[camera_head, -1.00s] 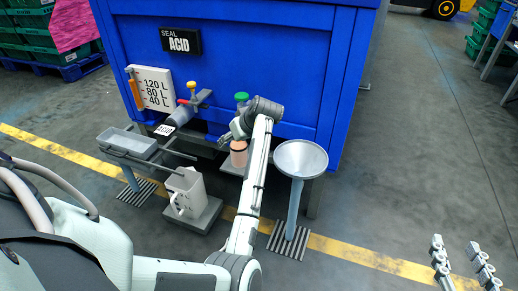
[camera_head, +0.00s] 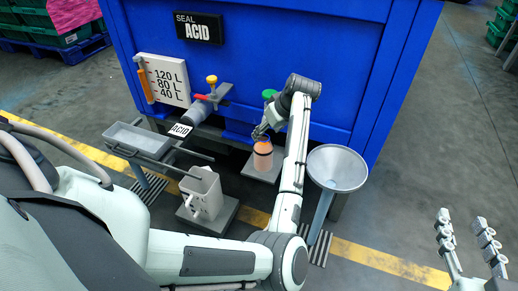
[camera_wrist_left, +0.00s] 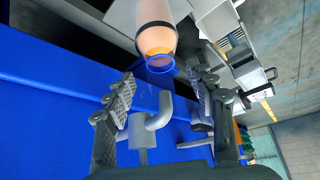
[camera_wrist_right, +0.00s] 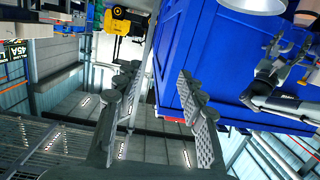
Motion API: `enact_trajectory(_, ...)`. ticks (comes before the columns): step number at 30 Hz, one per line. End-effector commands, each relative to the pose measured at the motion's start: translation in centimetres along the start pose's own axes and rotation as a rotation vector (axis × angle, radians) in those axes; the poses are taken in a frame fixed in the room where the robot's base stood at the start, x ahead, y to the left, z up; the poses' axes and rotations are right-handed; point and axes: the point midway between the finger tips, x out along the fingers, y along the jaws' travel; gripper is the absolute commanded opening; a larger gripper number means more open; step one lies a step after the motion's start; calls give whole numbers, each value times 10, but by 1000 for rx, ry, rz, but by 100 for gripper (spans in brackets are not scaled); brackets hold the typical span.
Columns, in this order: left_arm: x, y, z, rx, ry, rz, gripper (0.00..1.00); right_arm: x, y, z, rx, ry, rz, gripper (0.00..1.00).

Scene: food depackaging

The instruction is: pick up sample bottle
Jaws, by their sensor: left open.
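The sample bottle (camera_head: 263,157), orange-pink with a dark band, stands upright on a low grey platform (camera_head: 254,174) in front of the blue tank. It also shows in the left wrist view (camera_wrist_left: 156,28), with an orange neck and a blue ring at its end. My left gripper (camera_head: 260,132) is just above the bottle's top in the head view. In the left wrist view its fingers (camera_wrist_left: 165,88) are apart with nothing between them, and the bottle lies beyond the tips. My right gripper (camera_head: 466,230) is open and empty at the right, far from the bottle; its spread fingers show in its wrist view (camera_wrist_right: 157,88).
The blue tank (camera_head: 290,50) stands close behind, with a red-handled tap (camera_head: 207,97) and a green knob (camera_head: 268,95). A grey funnel (camera_head: 337,168) on a stand is right of my left forearm. A white jug (camera_head: 203,195) and grey tray (camera_head: 138,139) are to the left.

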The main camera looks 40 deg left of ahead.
Motion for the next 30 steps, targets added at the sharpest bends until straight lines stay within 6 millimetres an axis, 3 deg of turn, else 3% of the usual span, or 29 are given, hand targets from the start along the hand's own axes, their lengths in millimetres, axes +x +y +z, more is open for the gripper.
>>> enact_trajectory(11, 34, -1, 0, -1, -2, -2, 55, -1, -14, -32, 22, 157, -29, 40)
enact_trajectory(21, 74, -2, -1, 0, -2, -1, 55, -15, -32, -79, 63, 396, -66, 40)
enact_trajectory(30, 77, -1, -1, -1, -2, 1, 55, -17, -33, -86, 68, 425, -70, 40)
